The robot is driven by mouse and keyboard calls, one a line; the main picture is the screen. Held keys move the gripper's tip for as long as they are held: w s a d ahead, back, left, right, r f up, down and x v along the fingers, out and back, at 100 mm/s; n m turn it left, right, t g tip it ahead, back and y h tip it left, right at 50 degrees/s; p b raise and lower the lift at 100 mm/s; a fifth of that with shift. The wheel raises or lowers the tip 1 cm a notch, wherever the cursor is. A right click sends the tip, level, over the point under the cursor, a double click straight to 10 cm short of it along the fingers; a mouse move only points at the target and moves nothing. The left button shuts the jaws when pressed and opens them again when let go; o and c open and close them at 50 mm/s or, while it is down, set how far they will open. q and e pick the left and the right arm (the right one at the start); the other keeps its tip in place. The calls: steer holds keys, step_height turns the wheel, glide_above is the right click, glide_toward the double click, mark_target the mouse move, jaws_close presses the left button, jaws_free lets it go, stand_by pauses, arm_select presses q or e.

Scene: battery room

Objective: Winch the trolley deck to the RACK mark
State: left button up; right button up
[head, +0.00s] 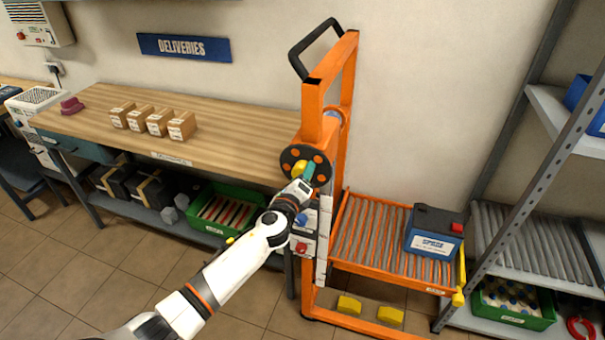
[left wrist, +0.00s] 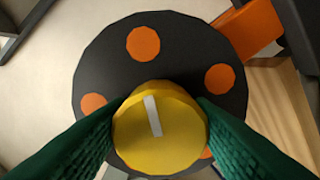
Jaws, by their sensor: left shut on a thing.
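The orange trolley (head: 330,95) stands against the wall in the head view. My left gripper (head: 305,170) is shut on the yellow winch knob (left wrist: 158,130), with a green finger on each side. The knob's white stripe is nearly upright. The RACK mark cannot be made out. My right gripper is not in view.
The rack (head: 545,215) at right has a roller shelf close to the deck's right end and a green crate (head: 515,305) below. A wooden bench (head: 215,145) with small boxes stands left. Yellow blocks (head: 349,305) lie under the deck. The floor in front is clear.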

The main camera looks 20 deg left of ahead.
arm_select(q)
steer(key=m+p, duration=0.1)
steer(key=m, duration=0.3)
steer(key=shift+f+m, duration=0.1)
steer(key=shift+m, duration=0.3)
steer(key=m+p, duration=0.1)
steer(key=m, duration=0.2)
steer(key=shift+a+m+p, duration=0.1)
steer(key=shift+m+p, duration=0.2)
steer(key=shift+m, duration=0.1)
steer(key=m+p, duration=0.1)
steer(key=m, duration=0.3)
steer(key=shift+p, duration=0.4)
steer(key=shift+a+m+p, duration=0.1)
steer(key=shift+m+p, duration=0.7)
steer(key=shift+m, duration=1.3)
steer(key=shift+f, duration=0.1)
steer(key=o, duration=1)
steer(key=s, duration=1.2)
steer(key=shift+a+b, duration=0.25)
steer(key=shift+b, duration=0.1)
